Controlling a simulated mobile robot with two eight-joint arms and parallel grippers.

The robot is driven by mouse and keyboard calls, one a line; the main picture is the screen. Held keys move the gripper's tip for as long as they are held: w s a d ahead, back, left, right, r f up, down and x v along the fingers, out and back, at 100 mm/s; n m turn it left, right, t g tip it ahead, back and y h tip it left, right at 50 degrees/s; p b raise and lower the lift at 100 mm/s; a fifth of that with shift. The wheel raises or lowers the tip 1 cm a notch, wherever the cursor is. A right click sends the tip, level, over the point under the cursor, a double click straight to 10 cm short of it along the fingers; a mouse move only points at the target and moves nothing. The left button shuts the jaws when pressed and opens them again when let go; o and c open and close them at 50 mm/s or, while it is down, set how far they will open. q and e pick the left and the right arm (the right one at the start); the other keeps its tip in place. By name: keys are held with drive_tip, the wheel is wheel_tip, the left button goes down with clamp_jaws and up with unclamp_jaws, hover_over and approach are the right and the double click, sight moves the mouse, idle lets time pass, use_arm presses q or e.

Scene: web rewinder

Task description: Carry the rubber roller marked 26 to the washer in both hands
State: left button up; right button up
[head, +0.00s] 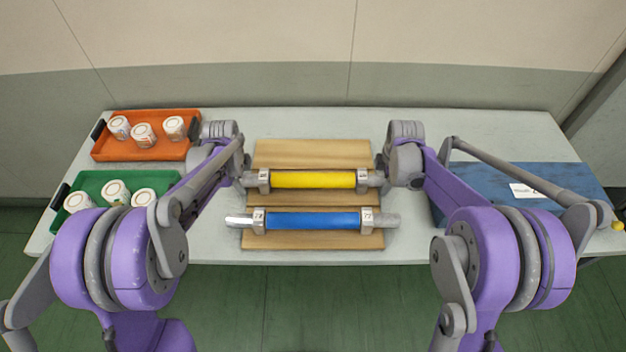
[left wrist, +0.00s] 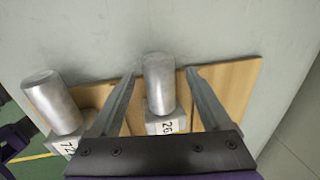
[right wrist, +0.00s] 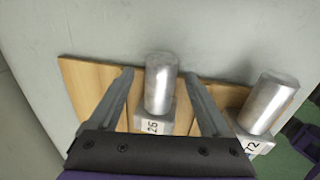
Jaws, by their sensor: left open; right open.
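The yellow roller (head: 313,180), with silver blocks and shaft ends, lies across the wooden board. The label on its end block reads 26 in the left wrist view (left wrist: 166,126) and the right wrist view (right wrist: 153,126). My left gripper (head: 243,176) is open, its fingers either side of the left shaft end. My right gripper (head: 384,176) is open, its fingers either side of the right shaft end. Neither is closed on it. A blue surface (head: 570,178) with a white label, partly hidden by my right arm, is at the right; it may be the washer.
A blue roller (head: 313,221) marked 72 lies nearer on the wooden board (head: 310,153). An orange tray (head: 112,153) and a green tray (head: 88,186), each with white jars, stand at the left. The table (head: 475,122) is bare along its back.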

use_arm(q)
drive_tip(key=shift+w+f, duration=0.1)
drive_tip(key=shift+f, duration=0.65)
use_arm(e)
drive_tip(key=shift+w+f, duration=0.1)
drive_tip(key=shift+f, duration=0.65)
use_arm(q)
drive_tip(key=shift+c, duration=0.2)
use_arm(e)
drive_tip(key=shift+c, duration=0.2)
use_arm(q)
clamp_jaws()
use_arm(e)
clamp_jaws()
